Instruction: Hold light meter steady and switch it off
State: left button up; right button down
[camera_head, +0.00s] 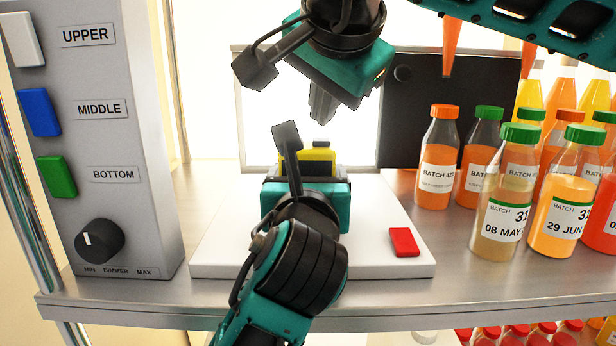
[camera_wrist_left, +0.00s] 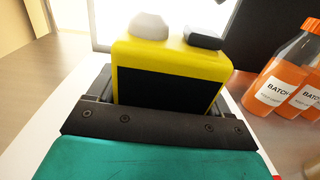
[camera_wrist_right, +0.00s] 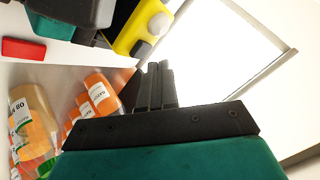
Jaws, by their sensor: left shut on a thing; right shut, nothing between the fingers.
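The light meter (camera_head: 318,154) is a yellow block standing upright above the white board. In the left wrist view the meter (camera_wrist_left: 172,62) shows a dark front face, with a pale dome and a dark button on its top. My left gripper (camera_head: 303,180) is shut on its lower part, which the jaws hide. My right gripper (camera_head: 322,106) points down above the meter, shut and empty, with a gap between its tips and the meter's top. In the right wrist view its closed fingers (camera_wrist_right: 156,86) are apart from the meter (camera_wrist_right: 140,27).
A white board (camera_head: 218,245) with a red block (camera_head: 404,242) lies on the metal shelf (camera_head: 480,290). A bright panel (camera_head: 262,105) and a dark panel (camera_head: 405,120) stand behind. Juice bottles (camera_head: 500,215) crowd the right; a grey control box (camera_head: 140,200) stands left.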

aim_at(324, 141)
notch_tip(324, 141, up, 6)
dwell(0.6)
pick_arm(q)
jog(key=o, duration=1.2)
